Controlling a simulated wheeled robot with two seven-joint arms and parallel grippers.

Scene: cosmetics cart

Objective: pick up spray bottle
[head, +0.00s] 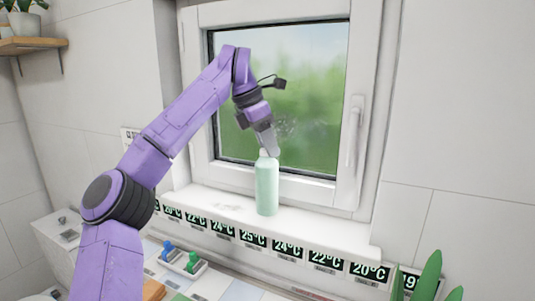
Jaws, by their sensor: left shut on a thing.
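The spray bottle (267,188) is pale green with a whitish top. It is upright at the window sill, in front of the window's lower frame. My left gripper (268,150) comes down from above and is shut on the bottle's top, which the fingers partly hide. I cannot tell whether the bottle's base touches the sill. My right gripper is not in view.
The white sill (325,228) is otherwise clear. A closed window (310,100) with a handle (354,135) stands behind. Temperature labels line the sill's front. Below are a small tray (184,264) with blue and green items and a green plant (428,278).

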